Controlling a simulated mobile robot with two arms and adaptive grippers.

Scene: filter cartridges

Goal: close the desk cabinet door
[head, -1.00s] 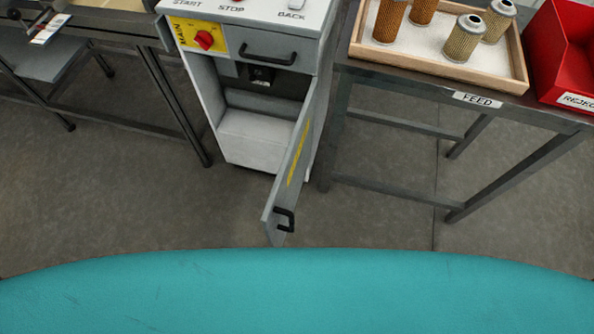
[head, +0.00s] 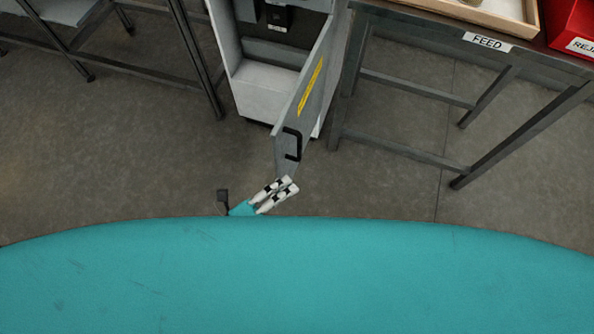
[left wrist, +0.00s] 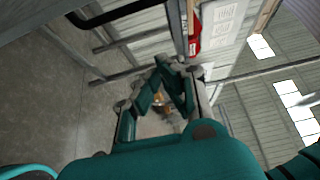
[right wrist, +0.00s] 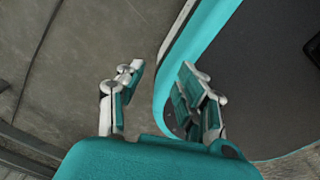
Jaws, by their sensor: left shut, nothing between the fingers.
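My right gripper (right wrist: 162,68) is open and empty.
A dark table (head: 400,22) with a FEED label and a wooden tray (head: 506,24) stands right of the cabinet. A red bin (head: 574,30) is at the far right. Another table's legs (head: 196,60) stand at left. Bare floor (head: 130,150) lies between.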

